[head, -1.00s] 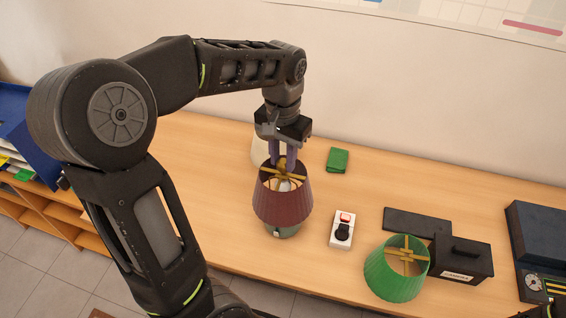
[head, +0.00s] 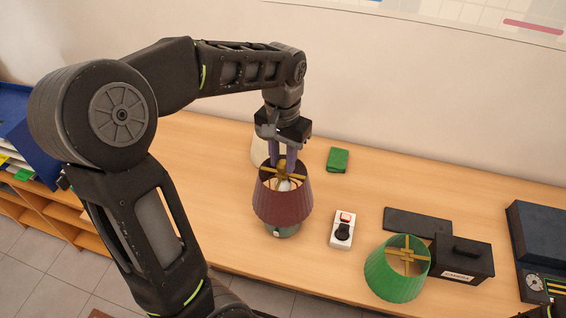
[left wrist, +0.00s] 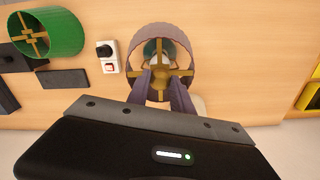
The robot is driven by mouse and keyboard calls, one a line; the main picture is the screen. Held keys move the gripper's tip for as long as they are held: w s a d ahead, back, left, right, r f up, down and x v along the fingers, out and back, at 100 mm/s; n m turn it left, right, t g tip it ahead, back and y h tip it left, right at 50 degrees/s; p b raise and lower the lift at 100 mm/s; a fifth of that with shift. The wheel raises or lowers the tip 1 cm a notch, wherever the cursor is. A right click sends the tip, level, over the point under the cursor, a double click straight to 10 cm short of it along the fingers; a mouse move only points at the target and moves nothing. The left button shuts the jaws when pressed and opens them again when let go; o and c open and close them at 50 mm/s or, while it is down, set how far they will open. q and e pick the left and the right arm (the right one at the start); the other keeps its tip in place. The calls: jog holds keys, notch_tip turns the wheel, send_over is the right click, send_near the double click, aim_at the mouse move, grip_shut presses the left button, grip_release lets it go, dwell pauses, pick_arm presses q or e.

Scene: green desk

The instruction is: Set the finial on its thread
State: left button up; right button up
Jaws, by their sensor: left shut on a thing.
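A table lamp with a dark red shade (head: 283,205) stands upright on the desk. Its green base (head: 286,233) shows below the shade. A brass cross-shaped holder spans the shade's open top, and it also shows in the left wrist view (left wrist: 184,72). A pale bulb (head: 284,185) is below it. My left gripper (head: 283,165) points down into the shade's top, over the middle of the cross. It is shut on the finial, which is small and mostly hidden between the fingertips. I cannot tell whether the finial touches the thread.
A green shade (head: 398,272) stands to the right, with a white switch box (head: 342,230) between. A dark box (head: 463,259) and a flat dark pad (head: 417,222) are farther right. A green pouch (head: 338,160) lies behind. A cream object (head: 259,150) stands close behind the lamp.

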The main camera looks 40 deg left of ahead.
aim_at(283, 162)
pick_arm(q)
jog(key=shift+f, duration=0.25)
dwell(0.6)
jog(key=o, duration=1.1)
notch_tip(283, 162, up, 8)
jog(key=shift+f+b, duration=0.1)
jog(key=shift+b, duration=0.45)
